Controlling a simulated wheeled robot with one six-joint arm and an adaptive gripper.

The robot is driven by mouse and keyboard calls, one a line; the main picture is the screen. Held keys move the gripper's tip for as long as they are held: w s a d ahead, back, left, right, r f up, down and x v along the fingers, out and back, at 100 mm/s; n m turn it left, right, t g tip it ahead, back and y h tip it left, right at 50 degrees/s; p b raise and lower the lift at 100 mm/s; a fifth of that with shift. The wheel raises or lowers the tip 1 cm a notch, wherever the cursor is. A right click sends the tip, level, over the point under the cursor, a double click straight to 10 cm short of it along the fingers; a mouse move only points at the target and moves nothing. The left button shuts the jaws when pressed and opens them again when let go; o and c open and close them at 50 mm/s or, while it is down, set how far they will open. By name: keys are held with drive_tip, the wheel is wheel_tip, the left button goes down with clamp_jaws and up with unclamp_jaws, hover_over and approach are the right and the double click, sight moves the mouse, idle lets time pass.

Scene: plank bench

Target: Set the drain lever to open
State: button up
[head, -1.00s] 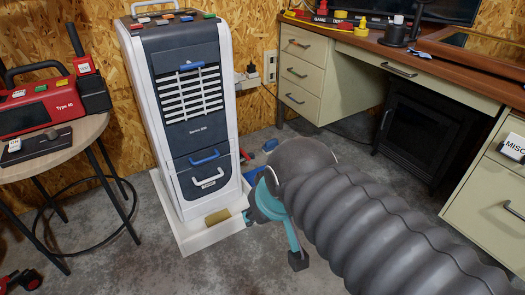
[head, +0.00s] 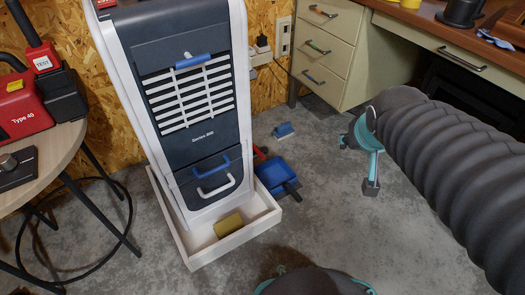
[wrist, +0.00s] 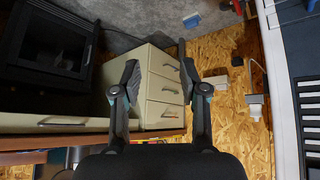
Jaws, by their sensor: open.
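The tall white and dark-grey machine (head: 195,100) stands in a shallow white tray (head: 190,260) in the head view. A small red part (head: 259,152) sticks out low on its right side; it may be the drain lever, but its setting is too small to tell. The front has a blue handle (head: 190,62) at the top, a lower blue handle (head: 211,168) and a white handle (head: 216,188). My gripper (head: 358,163) is right of the machine, apart from it. In the wrist view my gripper (wrist: 172,78) is open and empty, with the machine (wrist: 298,100) at the right edge.
A yellow sponge (head: 229,225) lies in the tray. A blue dustpan (head: 275,174) and a blue brush (head: 284,130) lie on the floor beside the machine. A round table (head: 62,150) stands left; desk drawers (head: 325,50) stand behind.

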drive_tip(key=w+f+t+y, duration=0.1)
drive_tip(key=w+f, duration=0.3)
drive_tip(key=w, duration=0.3)
drive_tip(key=w+f+n+t+y, duration=0.1)
drive_tip(key=w+f, duration=0.3)
drive_tip(key=w, duration=0.4)
drive_tip(key=w+f+t, duration=0.1)
drive_tip(key=w+f, duration=0.4)
drive_tip(key=w, duration=0.2)
drive_tip(key=m+y+p, duration=0.1)
drive_tip(key=y, duration=1.1)
approach(259, 153)
drive_tip(key=shift+g, duration=0.3)
drive_tip(key=x, duration=0.5)
drive_tip(key=b+x, duration=0.1)
drive_tip(key=x, duration=0.4)
drive_tip(key=shift+w+d+f, duration=0.15)
drive_tip(key=shift+w+f, duration=0.1)
clamp_jaws()
